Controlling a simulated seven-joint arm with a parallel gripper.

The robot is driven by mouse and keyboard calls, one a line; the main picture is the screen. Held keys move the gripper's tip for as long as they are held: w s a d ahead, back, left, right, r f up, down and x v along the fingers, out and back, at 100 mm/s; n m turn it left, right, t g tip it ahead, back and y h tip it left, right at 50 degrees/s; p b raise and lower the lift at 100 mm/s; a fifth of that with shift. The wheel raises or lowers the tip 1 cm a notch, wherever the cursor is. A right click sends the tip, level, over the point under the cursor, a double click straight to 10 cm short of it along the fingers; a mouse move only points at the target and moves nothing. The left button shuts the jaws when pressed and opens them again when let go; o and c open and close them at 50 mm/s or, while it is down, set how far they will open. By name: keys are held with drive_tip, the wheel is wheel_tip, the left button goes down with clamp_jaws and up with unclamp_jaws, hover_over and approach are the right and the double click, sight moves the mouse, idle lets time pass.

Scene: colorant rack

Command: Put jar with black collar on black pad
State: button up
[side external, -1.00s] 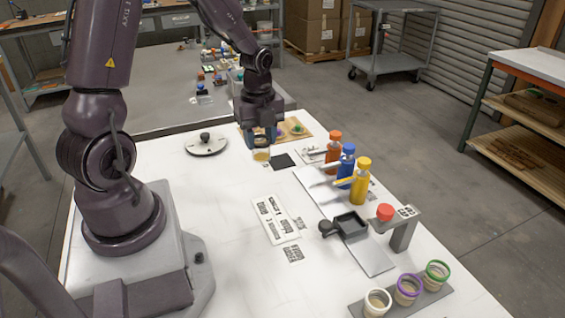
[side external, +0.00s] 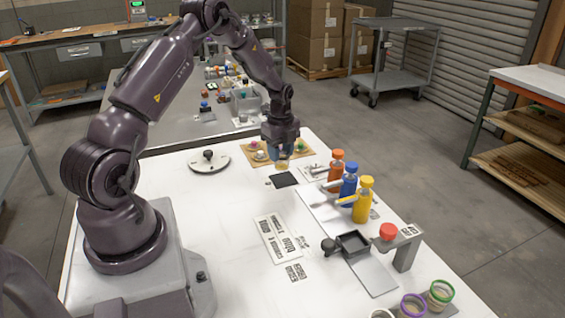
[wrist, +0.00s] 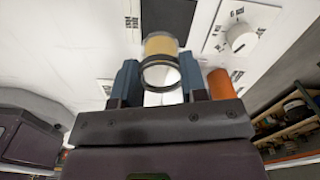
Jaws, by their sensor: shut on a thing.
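My gripper (side external: 283,154) is shut on a jar with a black collar (wrist: 160,60). In the wrist view the jar sits between the two blue fingers, with its dark ring and yellowish contents showing. In the side view the jar (side external: 282,165) shows small below the fingers, just behind the black pad (side external: 284,180). The black pad also shows in the wrist view (wrist: 168,14), beyond the jar. No jar stands on it. I cannot tell the exact height of the jar above the table.
A wooden board (side external: 236,157) with small coloured items lies behind the gripper. Orange (side external: 336,168), blue (side external: 348,184) and yellow bottles (side external: 363,200) stand to the right. A round white plate with a black knob (side external: 208,161) lies left. Jars with purple and green collars stand at the front right.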

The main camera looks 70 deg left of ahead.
sight(283, 163)
drive_tip(key=shift+w+a+f, duration=0.15)
drive_tip(key=shift+f, duration=0.15)
drive_tip(key=shift+w+a+f, duration=0.1)
drive_tip(key=shift+f, duration=0.8)
drive_tip(key=shift+w+a+f, duration=0.1)
drive_tip(key=shift+f, duration=0.75)
drive_tip(key=shift+d, duration=0.1)
drive_tip(key=shift+f, duration=0.15)
drive_tip(key=o, duration=1)
